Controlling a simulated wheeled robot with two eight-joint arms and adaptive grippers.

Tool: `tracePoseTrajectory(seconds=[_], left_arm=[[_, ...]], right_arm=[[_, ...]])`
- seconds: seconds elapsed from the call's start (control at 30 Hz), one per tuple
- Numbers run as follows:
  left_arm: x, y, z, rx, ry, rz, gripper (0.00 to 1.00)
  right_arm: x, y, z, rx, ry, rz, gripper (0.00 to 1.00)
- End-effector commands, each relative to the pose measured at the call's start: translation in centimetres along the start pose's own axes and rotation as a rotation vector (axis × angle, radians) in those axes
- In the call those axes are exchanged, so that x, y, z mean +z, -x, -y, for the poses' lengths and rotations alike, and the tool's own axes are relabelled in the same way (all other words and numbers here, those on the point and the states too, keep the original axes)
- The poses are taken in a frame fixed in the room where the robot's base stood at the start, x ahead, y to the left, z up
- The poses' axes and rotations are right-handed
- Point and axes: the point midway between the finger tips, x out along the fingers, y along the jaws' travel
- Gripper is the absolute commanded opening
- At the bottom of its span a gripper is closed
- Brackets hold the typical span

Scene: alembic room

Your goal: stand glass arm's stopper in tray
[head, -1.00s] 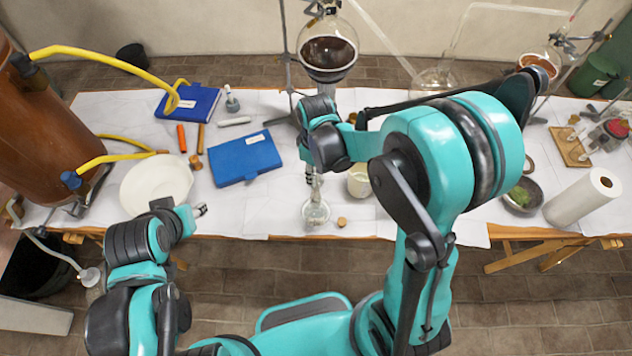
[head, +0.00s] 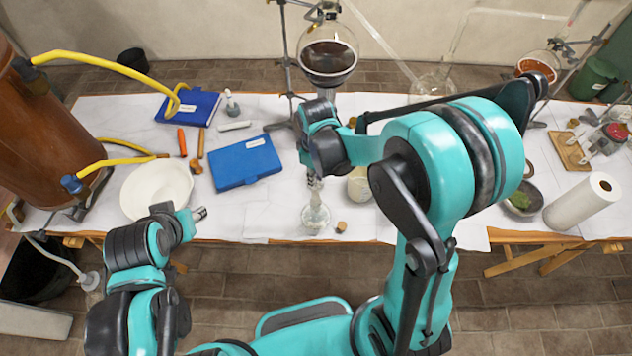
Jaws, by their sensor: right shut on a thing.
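My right gripper (head: 315,182) is over the front middle of the table, pointing down, directly above a small clear glass vessel (head: 315,217). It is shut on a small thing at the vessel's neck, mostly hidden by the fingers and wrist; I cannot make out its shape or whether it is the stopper. A small wooden tray (head: 568,152) lies at the far right, with pale upright pieces on or beside it. My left gripper (head: 201,213) is at the table's front left, right of a white bowl; its jaw state is unclear.
A cork (head: 341,227) lies right of the glass vessel, with a beaker (head: 359,185) behind. A blue book (head: 245,163) lies to the left. A large round flask (head: 328,60) hangs on a stand behind.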

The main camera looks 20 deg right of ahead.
Motion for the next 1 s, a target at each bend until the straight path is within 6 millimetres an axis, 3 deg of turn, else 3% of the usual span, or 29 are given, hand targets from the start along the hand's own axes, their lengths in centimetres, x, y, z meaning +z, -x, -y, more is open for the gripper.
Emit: tracePoseTrajectory(seconds=[1.0], left_arm=[[-1.3, 1.8, 0.0, 0.0, 0.0, 0.0, 0.4]], right_arm=[[0.0, 3.2, 0.0, 0.0, 0.0, 0.0, 0.0]])
